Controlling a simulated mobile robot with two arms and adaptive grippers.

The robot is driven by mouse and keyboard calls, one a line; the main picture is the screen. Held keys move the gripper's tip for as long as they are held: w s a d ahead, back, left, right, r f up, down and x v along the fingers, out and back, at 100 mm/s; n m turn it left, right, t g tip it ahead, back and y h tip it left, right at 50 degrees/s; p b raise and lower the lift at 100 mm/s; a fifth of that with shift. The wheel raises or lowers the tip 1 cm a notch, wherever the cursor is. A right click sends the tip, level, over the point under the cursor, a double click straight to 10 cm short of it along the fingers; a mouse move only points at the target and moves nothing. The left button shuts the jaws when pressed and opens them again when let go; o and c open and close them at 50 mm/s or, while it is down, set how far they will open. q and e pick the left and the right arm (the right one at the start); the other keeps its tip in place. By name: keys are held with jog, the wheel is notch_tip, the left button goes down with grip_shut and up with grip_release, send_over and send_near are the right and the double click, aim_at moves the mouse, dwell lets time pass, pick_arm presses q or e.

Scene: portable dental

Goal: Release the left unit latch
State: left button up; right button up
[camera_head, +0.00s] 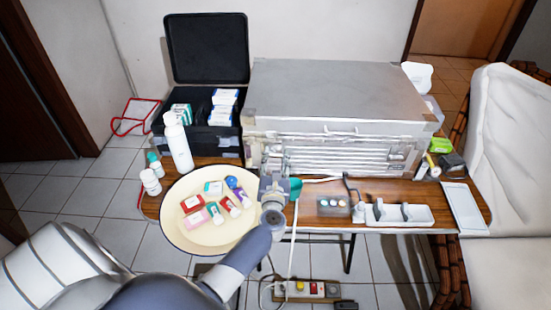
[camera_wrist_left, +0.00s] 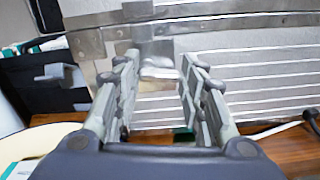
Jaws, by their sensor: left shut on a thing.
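The dental unit is a large silver metal case (camera_head: 335,92) standing on the wooden table, with a ribbed front panel. Its left latch (camera_wrist_left: 158,62) is a small metal plate at the upper left of the front in the left wrist view. My left gripper (camera_head: 270,165) reaches up from the bottom of the head view to the case's front left corner. In the head view the gripper hides most of the latch. My right gripper is not in view.
An open black case (camera_head: 207,50) with boxes stands left of the unit. A round cream tray (camera_head: 180,235) with small coloured boxes lies beside my left arm. A white bottle (camera_head: 178,143) stands behind it. White trays (camera_head: 465,208) and small tools sit at the right.

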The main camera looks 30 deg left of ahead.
pick_arm(q)
jog(key=m+p, duration=0.1)
jog(key=m, duration=0.4)
jog(key=f+m+p, duration=0.1)
jog(key=m+p, duration=0.1)
jog(key=m, duration=0.3)
jog(key=a+m+p, duration=0.1)
jog(key=m, duration=0.5)
jog(key=shift+s+f+p, duration=0.25)
jog(key=shift+s+p, duration=0.05)
dwell(0.3)
jog(key=o, duration=1.1)
jog(key=shift+c, duration=0.2)
jog(key=v, duration=1.2)
